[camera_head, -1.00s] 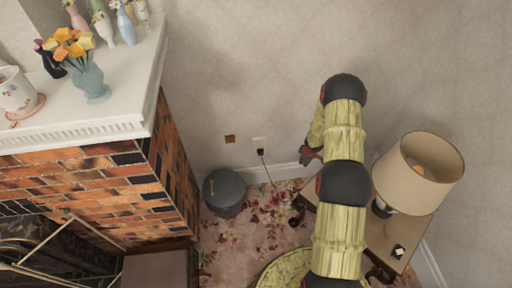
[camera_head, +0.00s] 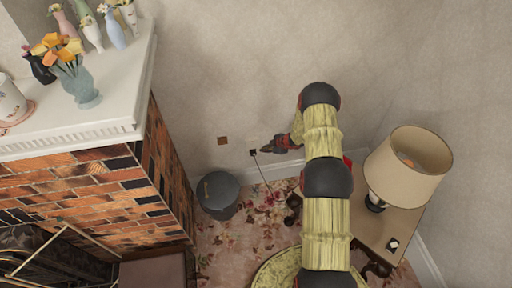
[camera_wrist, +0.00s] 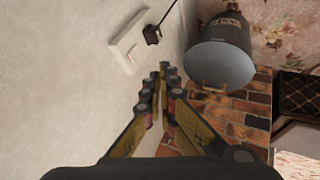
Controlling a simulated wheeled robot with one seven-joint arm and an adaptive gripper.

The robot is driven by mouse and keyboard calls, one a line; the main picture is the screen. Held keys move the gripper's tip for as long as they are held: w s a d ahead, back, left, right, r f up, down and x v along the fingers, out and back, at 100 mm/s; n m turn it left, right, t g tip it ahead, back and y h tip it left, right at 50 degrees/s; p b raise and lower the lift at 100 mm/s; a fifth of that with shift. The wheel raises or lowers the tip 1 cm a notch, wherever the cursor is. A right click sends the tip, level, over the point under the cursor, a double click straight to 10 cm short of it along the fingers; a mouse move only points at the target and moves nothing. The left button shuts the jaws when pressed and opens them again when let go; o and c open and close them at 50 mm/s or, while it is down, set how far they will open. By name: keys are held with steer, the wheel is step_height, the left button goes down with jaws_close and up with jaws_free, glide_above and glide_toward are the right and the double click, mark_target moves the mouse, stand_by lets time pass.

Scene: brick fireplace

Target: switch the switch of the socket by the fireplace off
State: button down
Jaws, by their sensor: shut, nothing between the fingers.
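The white socket (camera_wrist: 128,46) is on the wall in the wrist view, with a black plug (camera_wrist: 152,34) in one end and a cord running off it. A small switch (camera_wrist: 131,55) shows faintly on the plate beside the plug; its position is too small to tell. My gripper (camera_wrist: 165,72) is shut and empty, its fingertips close to the wall and a little apart from the socket in that view. In the head view my gripper (camera_head: 266,149) is just right of the plug (camera_head: 253,152) and hides part of the socket.
A dark grey bin (camera_head: 218,194) stands below the socket, near the brick fireplace (camera_head: 100,190). A brown wall plate (camera_head: 222,141) is left of the socket. A lamp (camera_head: 408,165) stands on a side table (camera_head: 372,235) at the right. Vases line the white mantel (camera_head: 120,118).

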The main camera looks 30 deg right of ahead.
mark_target(251, 145)
steer(key=w+f+b, duration=0.1)
steer(key=w+f, duration=0.1)
steer(key=w, duration=0.1)
steer(key=w+a+f+b, duration=0.1)
steer(key=w+f+b, duration=0.1)
steer(key=w, duration=0.1)
steer(key=w+f+b, duration=0.2)
steer(key=w+f, duration=0.1)
steer(key=shift+w+a+f, duration=0.1)
steer(key=shift+w+a, duration=0.05)
steer(key=shift+w, duration=0.1)
steer(key=shift+w+d+r+p, duration=0.2)
steer(key=shift+w+r+p, duration=0.15)
steer(key=shift+w+p, duration=0.3)
steer(key=shift+f, duration=0.15)
